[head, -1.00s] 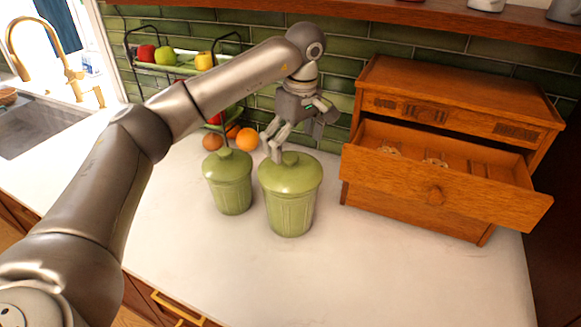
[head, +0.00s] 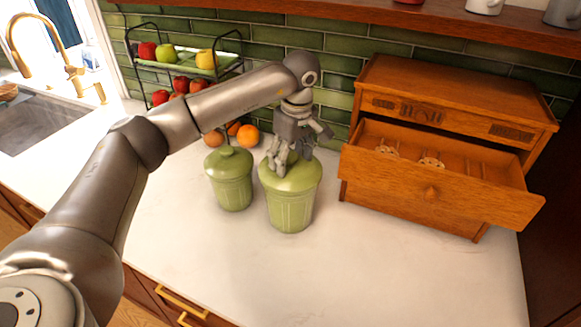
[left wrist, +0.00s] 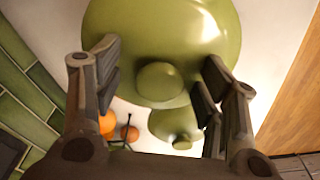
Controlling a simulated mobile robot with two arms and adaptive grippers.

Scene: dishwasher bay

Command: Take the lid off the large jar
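The large green jar (head: 290,208) stands upright on the white counter with its domed lid (head: 302,180) on it. In the left wrist view the lid (left wrist: 160,30) fills the upper middle, and its round knob (left wrist: 160,82) lies between my fingers. My left gripper (head: 283,165) is just above the lid. In the left wrist view, its fingers (left wrist: 158,84) are spread with a gap on both sides of the knob. A smaller green lidded jar (head: 231,183) stands just left of the large one. My right gripper is not in view.
A wooden cabinet (head: 455,85) with an open drawer (head: 430,190) stands to the right. A two-tier fruit rack (head: 215,72) and oranges (head: 247,135) are behind the jars. The counter (head: 350,260) in front is clear. A shelf (head: 400,22) hangs above.

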